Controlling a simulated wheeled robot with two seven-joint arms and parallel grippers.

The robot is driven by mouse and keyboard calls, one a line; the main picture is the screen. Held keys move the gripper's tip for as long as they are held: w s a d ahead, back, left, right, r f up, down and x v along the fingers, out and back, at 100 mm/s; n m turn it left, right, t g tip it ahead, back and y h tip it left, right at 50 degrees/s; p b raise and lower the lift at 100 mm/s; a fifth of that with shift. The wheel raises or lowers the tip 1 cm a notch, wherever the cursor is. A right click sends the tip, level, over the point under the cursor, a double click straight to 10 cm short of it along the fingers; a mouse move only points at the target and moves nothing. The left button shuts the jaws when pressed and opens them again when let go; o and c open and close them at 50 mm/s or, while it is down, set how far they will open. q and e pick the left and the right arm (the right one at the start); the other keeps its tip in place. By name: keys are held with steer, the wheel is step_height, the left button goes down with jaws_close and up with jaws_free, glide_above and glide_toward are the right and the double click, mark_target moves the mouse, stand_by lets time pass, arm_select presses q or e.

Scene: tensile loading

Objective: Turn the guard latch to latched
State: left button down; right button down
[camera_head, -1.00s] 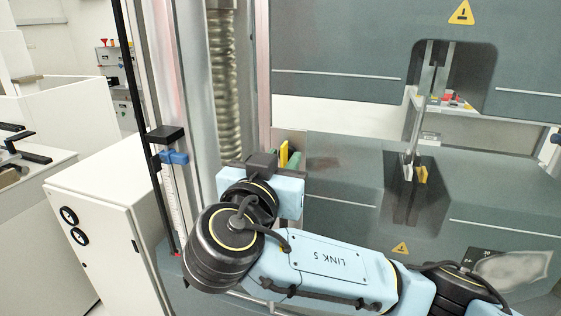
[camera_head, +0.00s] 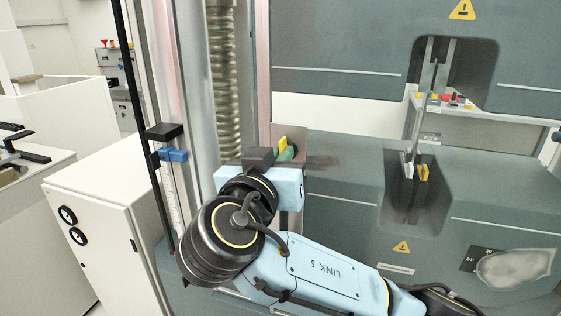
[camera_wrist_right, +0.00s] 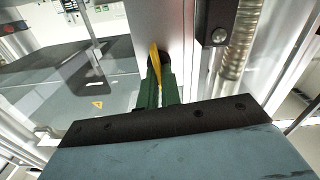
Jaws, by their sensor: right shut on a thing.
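The yellow guard latch handle (camera_head: 283,142) shows just beyond my right gripper (camera_head: 287,153) in the head view, beside the machine's column. My right gripper's green fingers (camera_wrist_right: 161,80) are shut on the latch. In the right wrist view the yellow latch (camera_wrist_right: 155,60) stands between the fingertips, slightly tilted, against a pale upright. A dark round part sits beside it. The gripper body and fingers hide much of the latch in the head view. My left gripper is in neither view.
The grey testing machine's panel (camera_head: 340,60) fills the right. A metal specimen (camera_head: 417,115) stands at its central opening above a dark recess. A ribbed column cover (camera_head: 224,90) is behind my wrist. A white cabinet (camera_head: 105,220) stands at the lower left.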

steer(key=shift+a+f+n+p, duration=0.1)
steer(key=shift+n+p, duration=2.1)
steer(key=shift+n, duration=0.6)
steer(key=shift+a+f+n+p, duration=0.1)
steer(key=shift+f+n+p, duration=0.05)
steer(key=shift+n+p, duration=2.35)
steer(key=shift+a+f+n+p, duration=0.1)
steer(key=shift+n+p, duration=1.8)
steer(key=shift+n, duration=1.2)
steer(key=c, duration=1.6)
jaws_free()
